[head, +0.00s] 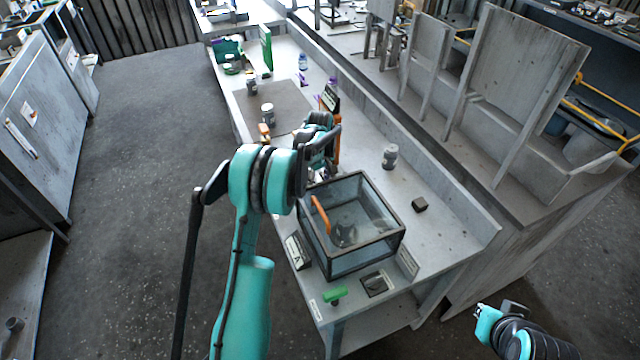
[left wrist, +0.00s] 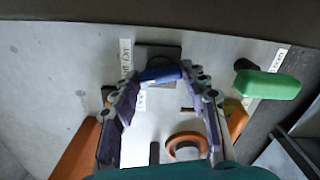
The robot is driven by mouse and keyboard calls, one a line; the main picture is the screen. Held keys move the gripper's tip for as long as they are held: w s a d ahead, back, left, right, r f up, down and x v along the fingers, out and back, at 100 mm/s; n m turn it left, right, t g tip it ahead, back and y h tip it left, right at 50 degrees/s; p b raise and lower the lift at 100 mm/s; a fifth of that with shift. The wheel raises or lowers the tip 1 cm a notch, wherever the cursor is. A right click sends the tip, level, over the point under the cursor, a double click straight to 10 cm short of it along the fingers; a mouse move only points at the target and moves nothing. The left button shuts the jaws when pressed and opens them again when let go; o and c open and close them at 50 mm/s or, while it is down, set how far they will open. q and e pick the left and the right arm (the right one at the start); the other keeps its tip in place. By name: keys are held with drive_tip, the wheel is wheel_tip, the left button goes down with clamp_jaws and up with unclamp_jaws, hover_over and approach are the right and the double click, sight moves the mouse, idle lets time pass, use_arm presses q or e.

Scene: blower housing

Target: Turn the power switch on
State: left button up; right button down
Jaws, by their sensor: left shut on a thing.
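In the left wrist view, a blue switch handle (left wrist: 160,74) sits on a dark square base (left wrist: 158,53) on a pale panel. A white label (left wrist: 126,58) beside it appears to read "Off" and "On". My left gripper (left wrist: 160,80) has its two fingertips at either end of the blue handle and is shut on it. In the head view, my left gripper (head: 326,140) is at an upright panel (head: 331,98) behind the glass box, and hides the handle. My right gripper (head: 497,316) is at the lower right, away from the bench; its fingers do not show clearly.
A green handle (left wrist: 268,85) and an orange ring (left wrist: 186,142) are close to my left fingers. A glass box (head: 352,225) with an orange handle stands at the bench's front. A grey jar (head: 390,157) and a dark block (head: 419,204) stand right of it.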

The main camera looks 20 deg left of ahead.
use_arm(q)
drive_tip(key=m, duration=0.4)
drive_tip(key=shift+m, duration=0.3)
drive_tip(key=m, duration=0.4)
drive_tip(key=shift+m+p, duration=0.35)
drive_tip(key=shift+m, duration=0.05)
drive_tip(key=o, duration=1.2)
drive_tip(key=shift+c, duration=0.2)
drive_tip(key=shift+r, duration=0.1)
wheel_tip(320, 180, up, 12)
